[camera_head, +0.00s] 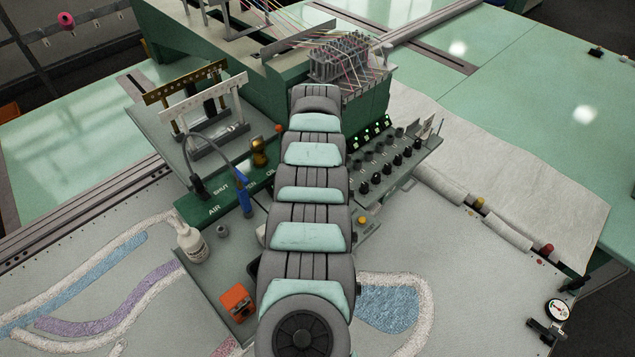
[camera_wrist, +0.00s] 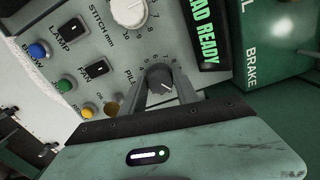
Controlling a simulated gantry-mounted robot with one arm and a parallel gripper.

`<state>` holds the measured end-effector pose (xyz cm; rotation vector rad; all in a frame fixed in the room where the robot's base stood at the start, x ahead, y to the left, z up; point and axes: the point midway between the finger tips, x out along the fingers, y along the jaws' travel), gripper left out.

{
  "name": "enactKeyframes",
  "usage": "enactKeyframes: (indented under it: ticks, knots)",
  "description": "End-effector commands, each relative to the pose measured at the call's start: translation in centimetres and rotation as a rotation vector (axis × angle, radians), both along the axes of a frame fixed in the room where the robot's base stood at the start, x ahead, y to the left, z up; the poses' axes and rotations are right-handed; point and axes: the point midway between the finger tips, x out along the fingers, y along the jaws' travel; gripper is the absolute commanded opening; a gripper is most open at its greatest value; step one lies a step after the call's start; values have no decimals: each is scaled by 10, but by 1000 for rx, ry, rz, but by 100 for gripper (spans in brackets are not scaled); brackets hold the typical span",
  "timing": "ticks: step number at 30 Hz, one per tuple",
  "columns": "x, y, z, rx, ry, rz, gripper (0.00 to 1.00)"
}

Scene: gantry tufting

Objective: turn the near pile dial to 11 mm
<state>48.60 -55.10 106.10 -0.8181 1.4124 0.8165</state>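In the wrist view the dark pile dial (camera_wrist: 160,77) sits on a grey panel beside the printed word PILE, with a scale around it. A short white pointer line shows on its face, toward the lower right. The reading cannot be made out because numbers are small and partly covered. My gripper (camera_wrist: 162,88) has one grey finger on each side of the dial, very close to it. I cannot tell whether the fingers touch it. In the head view my arm hides the gripper and the dial.
A white STITCH mm dial (camera_wrist: 128,12) is above the pile dial. LAMP (camera_wrist: 71,30) and FAN (camera_wrist: 98,69) switches and several coloured buttons lie left. A lit green HEAD READY sign (camera_wrist: 207,40) and a green BRAKE box (camera_wrist: 270,35) are right. An orange block (camera_head: 238,303) and white bottle (camera_head: 190,240) stand left.

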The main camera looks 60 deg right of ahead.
Motion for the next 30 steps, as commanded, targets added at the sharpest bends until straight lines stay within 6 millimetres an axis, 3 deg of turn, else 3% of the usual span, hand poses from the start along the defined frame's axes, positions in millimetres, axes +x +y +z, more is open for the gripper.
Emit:
enactKeyframes:
  ticks: [6,17,30]
  knots:
    - [0,0,0,1,0,1,55]
    - [1,0,7,-1,-2,2,55]
    - [0,0,88,0,-1,1,55]
